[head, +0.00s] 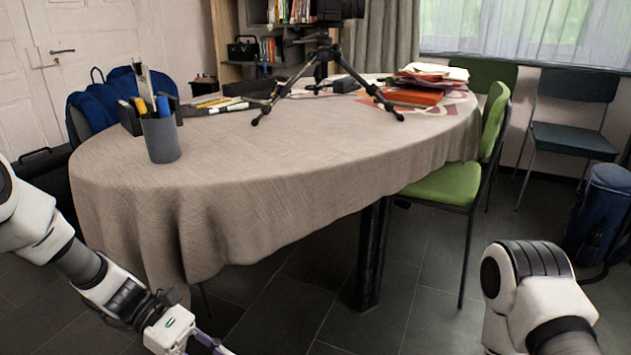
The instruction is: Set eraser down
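I cannot make out an eraser in the head view. The oval table (270,165) with a beige cloth fills the middle. My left gripper (212,345) is low at the bottom edge, in front of the table's near left side and below its top. Its fingertips are cut off by the frame, so I cannot tell whether it is open or holds anything. Of my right arm only links show at the lower right; its gripper is out of view.
A grey pen cup (160,139) stands near the table's left edge. A black tripod (322,58) stands at the back, with papers and an orange box (412,96) to its right. A green chair (450,184) is at the right. The tabletop's front middle is clear.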

